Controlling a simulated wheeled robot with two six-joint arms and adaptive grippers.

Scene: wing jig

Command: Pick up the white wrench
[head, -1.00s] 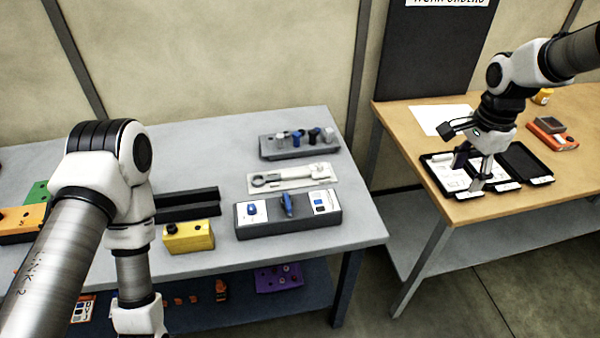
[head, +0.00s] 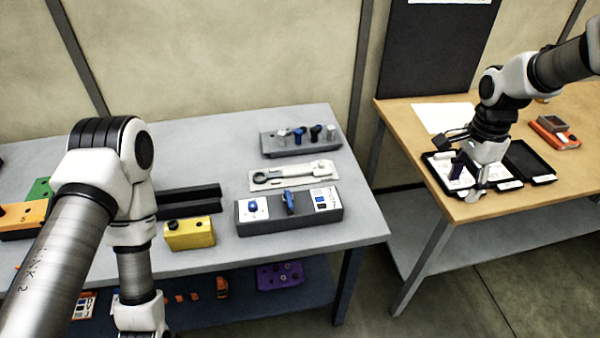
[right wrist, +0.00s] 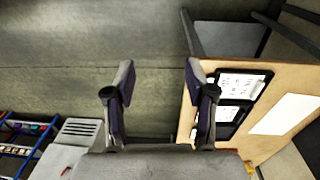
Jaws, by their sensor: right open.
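The white wrench (head: 290,175) lies flat on a pale tray (head: 327,181) on the grey table, its dark-edged ring end to the left. My right gripper (head: 465,181) is far to the right of it, open and empty, in front of the open black case on the wooden table. In the right wrist view, the fingers of my right gripper (right wrist: 160,76) are apart with only floor between them. The wrench does not show there. My left arm comes down at the left in the head view; its gripper is out of frame.
The grey table (head: 354,230) also holds a grey switch box (head: 270,224), a rack of knobs (head: 290,148), a yellow block (head: 190,234) and a black rail (head: 190,205). A gap separates it from the wooden table (head: 420,190) with the black case (head: 528,158).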

